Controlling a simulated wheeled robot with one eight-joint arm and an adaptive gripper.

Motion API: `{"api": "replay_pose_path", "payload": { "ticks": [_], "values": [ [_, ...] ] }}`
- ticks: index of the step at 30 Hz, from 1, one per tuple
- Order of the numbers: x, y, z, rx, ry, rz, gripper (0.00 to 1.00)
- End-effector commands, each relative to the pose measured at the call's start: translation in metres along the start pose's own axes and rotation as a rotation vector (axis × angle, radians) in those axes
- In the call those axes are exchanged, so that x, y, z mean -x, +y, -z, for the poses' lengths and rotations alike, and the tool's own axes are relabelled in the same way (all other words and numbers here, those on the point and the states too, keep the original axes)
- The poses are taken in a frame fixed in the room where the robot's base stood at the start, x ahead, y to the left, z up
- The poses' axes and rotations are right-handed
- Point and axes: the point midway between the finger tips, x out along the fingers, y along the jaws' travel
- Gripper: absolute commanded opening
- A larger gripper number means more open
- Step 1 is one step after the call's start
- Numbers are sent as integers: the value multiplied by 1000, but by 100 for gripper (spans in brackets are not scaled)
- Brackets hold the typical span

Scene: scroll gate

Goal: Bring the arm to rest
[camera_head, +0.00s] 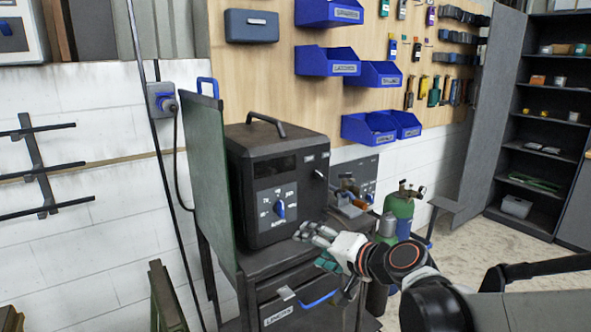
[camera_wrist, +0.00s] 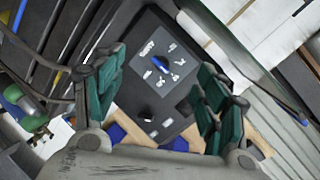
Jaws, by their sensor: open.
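My gripper (camera_head: 318,246) is at the end of my arm in the head view, in front of the lower part of a black machine (camera_head: 277,180) with a blue knob. In the wrist view my gripper (camera_wrist: 160,95) has its two green-padded fingers spread apart with nothing between them. The machine's control face (camera_wrist: 163,72) with its blue knob shows beyond the fingers in the wrist view. I cannot tell exactly how far the gripper is from the machine.
The machine stands on a dark cart with a drawer labelled LINERS (camera_head: 278,314) and a blue handle. A green gas cylinder (camera_head: 400,209) is close beside my arm. A green panel (camera_head: 207,160) stands left. Shelves (camera_head: 545,130) are at the right, with free floor before them.

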Motion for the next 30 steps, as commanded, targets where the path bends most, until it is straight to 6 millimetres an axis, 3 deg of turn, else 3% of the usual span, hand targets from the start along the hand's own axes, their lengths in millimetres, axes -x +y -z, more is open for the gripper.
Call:
{"api": "replay_pose_path", "payload": {
  "ticks": [8, 21, 25, 30],
  "values": [
    [77, 26, -33, 247, -80, -237, 67],
    [207, 97, -73, 571, -194, -635, 67],
    [230, 111, -77, 621, -212, -708, 67],
    [242, 117, -78, 646, -221, -746, 67]
  ]
}}
